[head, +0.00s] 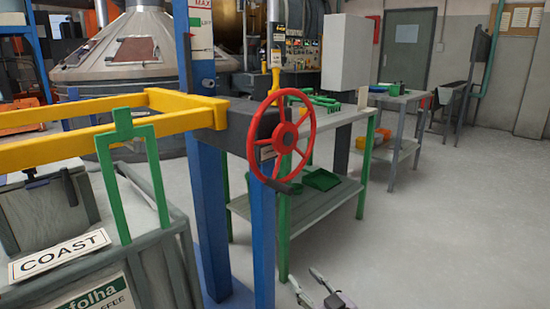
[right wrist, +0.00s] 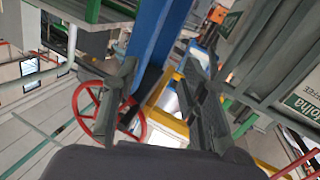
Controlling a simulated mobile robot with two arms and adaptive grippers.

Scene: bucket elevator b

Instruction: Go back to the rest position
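My right gripper (head: 304,277) shows at the bottom centre of the head view, low over the grey floor in front of the bucket elevator's blue post. In the right wrist view its two dark fingers stand apart (right wrist: 165,98), with nothing held between them. The red handwheel (head: 304,134) is on the dark housing of the yellow frame, above the gripper and apart from it. The wheel also shows in the right wrist view (right wrist: 81,112), beyond the left finger. My left gripper is out of view.
A blue post (head: 263,245) and a grey cart with a COAST sign (head: 60,254) stand left of the gripper. A green-legged workbench (head: 283,235) with a green tray (head: 321,180) stands behind it. The floor (head: 440,230) at the right is clear.

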